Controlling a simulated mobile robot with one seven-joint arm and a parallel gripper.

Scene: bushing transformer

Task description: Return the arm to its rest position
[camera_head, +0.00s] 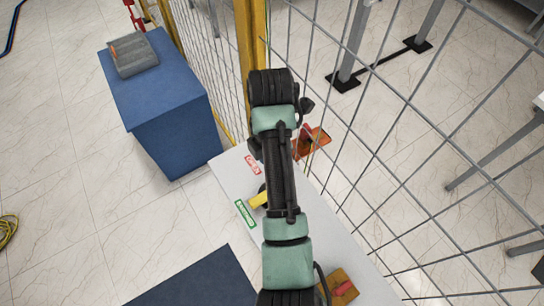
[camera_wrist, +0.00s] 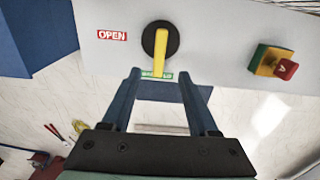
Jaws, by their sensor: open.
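My gripper (camera_wrist: 158,78) is open in the wrist view, with its two blue fingers apart and nothing held between them. A yellow handle (camera_wrist: 160,52) on a round black dial (camera_wrist: 152,40) is just beyond the fingertips and points down at a green label (camera_wrist: 157,76). I see no contact between the fingers and the handle. In the head view my arm reaches up the middle of the picture over the grey cabinet (camera_head: 228,180). It partly covers the yellow handle (camera_head: 258,200) and its dial. The gripper's fingers are hidden there.
In the head view a wire fence (camera_head: 400,100) with a yellow post (camera_head: 250,35) runs close beside my arm. A blue cabinet (camera_head: 165,95) stands left.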

